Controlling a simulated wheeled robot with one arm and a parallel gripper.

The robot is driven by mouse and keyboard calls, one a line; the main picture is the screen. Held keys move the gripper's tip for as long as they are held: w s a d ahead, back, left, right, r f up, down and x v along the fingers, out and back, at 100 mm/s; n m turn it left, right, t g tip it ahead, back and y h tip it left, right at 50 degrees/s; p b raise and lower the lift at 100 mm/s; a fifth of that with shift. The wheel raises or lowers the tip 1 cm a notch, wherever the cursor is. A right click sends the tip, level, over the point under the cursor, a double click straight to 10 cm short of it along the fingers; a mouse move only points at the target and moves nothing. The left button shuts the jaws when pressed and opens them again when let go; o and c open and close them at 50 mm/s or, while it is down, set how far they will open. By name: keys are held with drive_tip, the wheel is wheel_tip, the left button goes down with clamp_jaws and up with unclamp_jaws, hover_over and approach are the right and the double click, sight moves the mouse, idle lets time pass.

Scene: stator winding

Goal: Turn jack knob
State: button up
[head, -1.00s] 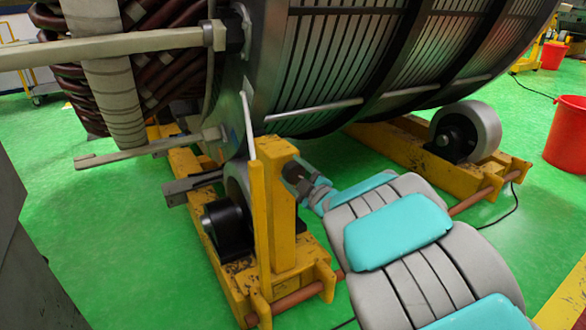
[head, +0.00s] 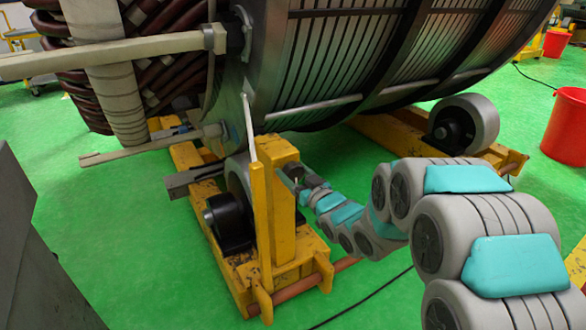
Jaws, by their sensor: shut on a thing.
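A yellow jack post (head: 283,225) stands upright on the yellow roller stand, below the large stator. The jack knob is a small dark part (head: 296,172) on the right side of the post near its top, mostly hidden by my gripper. My gripper (head: 303,181) is at the post's right side, shut on the knob. The fingertips are small and partly hidden here. My grey and teal arm reaches in from the lower right.
The stator (head: 350,50) rests on rollers, with a grey roller (head: 467,128) at the right and a black-hubbed roller (head: 228,222) left of the post. A long bar (head: 105,58) juts out left. A red bucket (head: 567,130) stands on the green floor at the right.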

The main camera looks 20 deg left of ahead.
drive_tip(key=m, duration=0.4)
drive_tip(key=shift+f+m, duration=0.15)
drive_tip(key=shift+m, duration=0.15)
drive_tip(key=m, duration=0.5)
drive_tip(key=m+b, duration=0.1)
drive_tip(key=m, duration=0.3)
drive_tip(key=shift+m, duration=0.4)
drive_tip(key=shift+s+f+m+b, duration=0.1)
drive_tip(key=shift+m+b, duration=0.8)
drive_tip(key=shift+m, duration=0.6)
drive_tip(key=shift+b, duration=0.3)
drive_tip(key=o, duration=1.4)
drive_tip(key=shift+c, duration=0.2)
